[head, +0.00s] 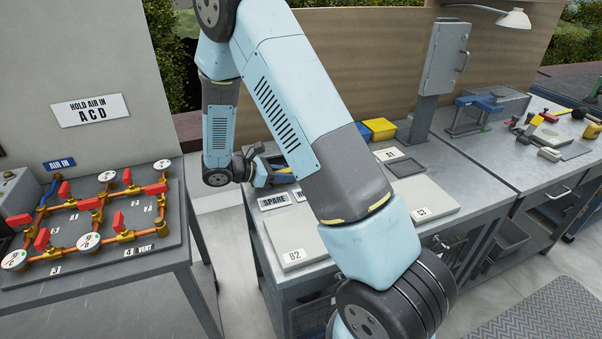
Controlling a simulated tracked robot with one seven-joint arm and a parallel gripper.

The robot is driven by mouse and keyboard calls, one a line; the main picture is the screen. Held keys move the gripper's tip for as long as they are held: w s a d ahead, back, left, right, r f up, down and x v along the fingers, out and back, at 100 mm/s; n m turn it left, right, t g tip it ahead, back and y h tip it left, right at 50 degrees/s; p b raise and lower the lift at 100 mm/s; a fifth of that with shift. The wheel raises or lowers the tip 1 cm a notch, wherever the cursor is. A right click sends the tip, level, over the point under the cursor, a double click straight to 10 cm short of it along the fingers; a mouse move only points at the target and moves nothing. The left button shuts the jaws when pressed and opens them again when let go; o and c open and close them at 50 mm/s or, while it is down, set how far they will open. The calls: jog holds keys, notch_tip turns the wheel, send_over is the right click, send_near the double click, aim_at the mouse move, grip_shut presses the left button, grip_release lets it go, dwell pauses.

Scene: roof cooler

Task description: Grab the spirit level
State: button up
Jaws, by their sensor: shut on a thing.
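My gripper (268,166) is low over the left end of the middle bench, partly hidden behind my own arm. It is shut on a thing. A small blue and yellow piece, which I take for the spirit level (260,178), shows at the jaws. Most of it is hidden, and it is too small to tell its full shape or whether it touches the bench.
The middle bench (290,223) carries SPARE, B2, A1 and C3 labels, a yellow bin (381,129) and a grey upright cabinet (446,57). A valve board (95,222) with red handles stands left.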

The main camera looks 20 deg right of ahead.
grip_shut()
